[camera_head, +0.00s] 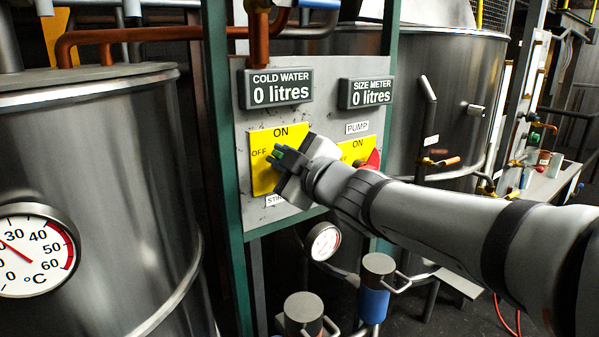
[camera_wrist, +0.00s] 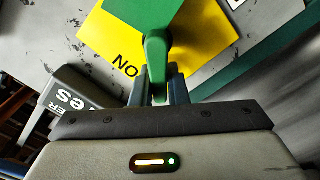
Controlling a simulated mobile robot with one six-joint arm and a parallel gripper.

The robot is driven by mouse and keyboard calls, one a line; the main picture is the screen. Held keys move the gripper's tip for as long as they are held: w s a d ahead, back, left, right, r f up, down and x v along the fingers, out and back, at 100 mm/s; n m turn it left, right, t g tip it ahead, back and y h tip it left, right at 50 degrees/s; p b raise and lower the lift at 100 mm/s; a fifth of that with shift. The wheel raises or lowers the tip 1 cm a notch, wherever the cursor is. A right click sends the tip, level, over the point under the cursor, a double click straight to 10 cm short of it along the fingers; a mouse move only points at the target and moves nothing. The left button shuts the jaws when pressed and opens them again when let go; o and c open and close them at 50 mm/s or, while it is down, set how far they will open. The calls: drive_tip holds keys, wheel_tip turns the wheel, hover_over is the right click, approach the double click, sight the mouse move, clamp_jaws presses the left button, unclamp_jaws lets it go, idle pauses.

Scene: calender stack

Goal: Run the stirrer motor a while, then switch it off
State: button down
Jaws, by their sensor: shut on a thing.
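The stirrer switch is a yellow plate (camera_head: 262,178) marked ON at the top and OFF at the left. It fills the upper wrist view as a yellow plate (camera_wrist: 205,62) with a green knob (camera_wrist: 158,48). My gripper (camera_head: 277,158) is shut on the knob's narrow handle, and its fingers (camera_wrist: 158,92) lie on both sides of the handle's end. In the wrist view the handle points down, beside the upside-down ON. OFF does not show there, so the exact setting is unclear. My gripper hides much of the switch in the head view.
The pump switch (camera_head: 354,151), with a red knob, sits just right of my gripper. Above are the cold water display (camera_head: 276,88) and size meter display (camera_head: 366,93), both reading 0 litres. A steel tank (camera_head: 95,130) with a thermometer dial (camera_head: 35,250) stands left.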

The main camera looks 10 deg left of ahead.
drive_tip(key=shift+s+a+f+n+b, duration=0.1)
drive_tip(key=shift+f+n+b, duration=0.3)
drive_tip(key=shift+n+b, duration=0.75)
drive_tip(key=shift+s+a+f+n+b, duration=0.1)
drive_tip(key=shift+f+n+b, duration=0.3)
drive_tip(key=shift+n+b, duration=0.8)
drive_tip(key=shift+s+a+f+n+b, duration=0.1)
drive_tip(key=shift+f+n+b, duration=0.3)
drive_tip(key=shift+n+b, duration=0.75)
drive_tip(key=shift+n, duration=0.5)
drive_tip(key=shift+p, duration=0.3)
drive_tip(key=c, duration=1.4)
unclamp_jaws()
drive_tip(key=shift+c, duration=0.2)
